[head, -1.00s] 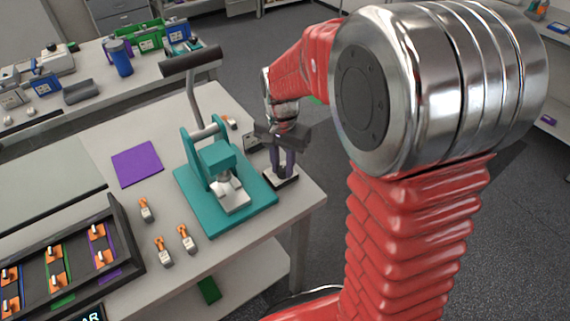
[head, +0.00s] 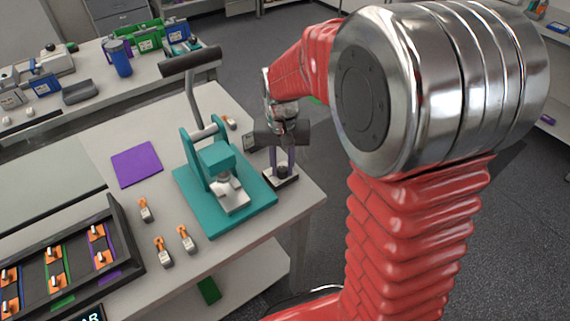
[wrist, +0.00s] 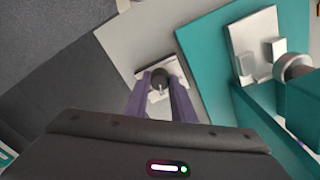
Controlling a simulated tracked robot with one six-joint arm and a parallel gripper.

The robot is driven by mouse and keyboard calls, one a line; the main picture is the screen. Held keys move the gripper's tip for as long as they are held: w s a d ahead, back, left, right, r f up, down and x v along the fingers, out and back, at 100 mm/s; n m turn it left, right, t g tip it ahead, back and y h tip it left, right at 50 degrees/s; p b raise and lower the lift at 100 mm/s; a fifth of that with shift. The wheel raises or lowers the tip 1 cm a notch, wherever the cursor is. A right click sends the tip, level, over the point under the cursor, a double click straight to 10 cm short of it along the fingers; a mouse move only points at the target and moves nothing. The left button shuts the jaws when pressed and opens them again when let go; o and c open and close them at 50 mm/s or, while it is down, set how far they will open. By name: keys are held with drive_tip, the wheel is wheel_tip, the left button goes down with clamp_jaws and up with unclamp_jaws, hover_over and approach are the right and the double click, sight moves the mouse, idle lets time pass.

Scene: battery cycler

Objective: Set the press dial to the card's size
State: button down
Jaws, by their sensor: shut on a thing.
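The press (head: 215,168) is teal with a long dark-handled lever and stands on the bench; part of it shows at the right of the wrist view (wrist: 300,95). The dial (wrist: 160,78) is a small dark knob with a light pointer on a pale plate beside the press base. My gripper (wrist: 160,86) points down over it, its purple fingers closed on the knob's sides. In the head view my gripper (head: 283,170) stands at the dial's dark-edged block (head: 281,180). A small dark-framed item (head: 250,141) behind the press may be the card; its marking is unreadable.
A purple mat (head: 137,164) lies left of the press. Several small orange-topped pieces (head: 164,252) stand in front of it, near a dark sorting rack (head: 122,235). The bench's right edge is close to the dial.

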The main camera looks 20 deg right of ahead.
sight(282, 169)
drive_tip(key=shift+a, duration=0.2)
drive_tip(key=c, duration=1.8)
unclamp_jaws()
drive_tip(key=shift+o, duration=1.4)
drive_tip(key=shift+d, duration=0.1)
drive_tip(key=shift+r, duration=0.1)
wheel_tip(282, 169, up, 14)
drive_tip(key=shift+f, duration=0.2)
